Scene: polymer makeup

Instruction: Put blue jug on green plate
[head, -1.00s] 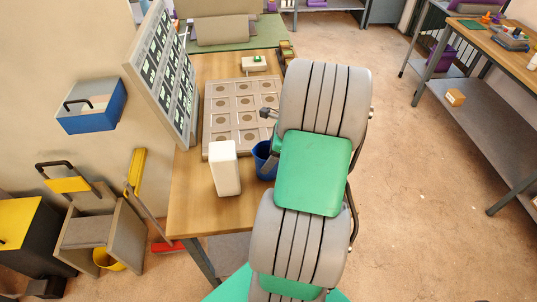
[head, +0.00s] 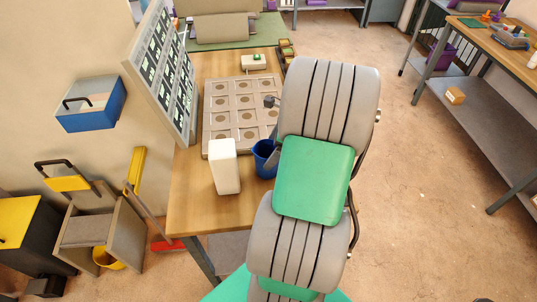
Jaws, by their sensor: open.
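The blue jug (head: 263,162) stands on the wooden table, just right of a white upright container (head: 225,168). My arm hides part of its right side. My gripper (head: 271,129) is mostly hidden behind my arm; grey finger parts show at the arm's left edge, above the jug and at its rim. It is open, and whether it touches the jug cannot be told. I cannot make out a green plate in this view.
A grey tray with round recesses (head: 207,150) lies behind the jug. A tilted panel (head: 160,70) stands at the table's left edge. A small white box with a green top (head: 253,62) and a green mat (head: 262,38) are farther back.

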